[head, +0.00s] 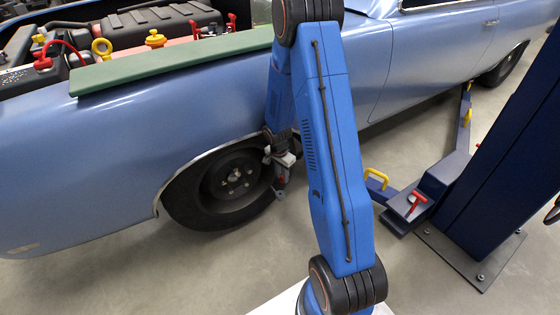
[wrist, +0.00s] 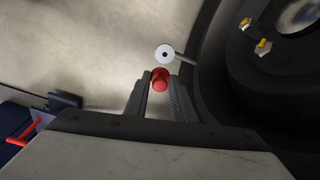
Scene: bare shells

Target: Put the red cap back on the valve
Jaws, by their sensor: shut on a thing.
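The red cap (wrist: 160,80) is between the two fingertips of my gripper (wrist: 160,84) in the wrist view, gripped near its sides. In the head view my gripper (head: 281,183) is at the right side of the front wheel (head: 215,190), and the cap and valve are too small to make out.
The blue car (head: 120,150) stands close behind my arm, with a green strip (head: 170,62) along its fender edge. A dark blue lift post (head: 500,150) and lift arm (head: 425,190) with a red handle (head: 417,201) stand at the right. Open floor (head: 130,275) lies in front.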

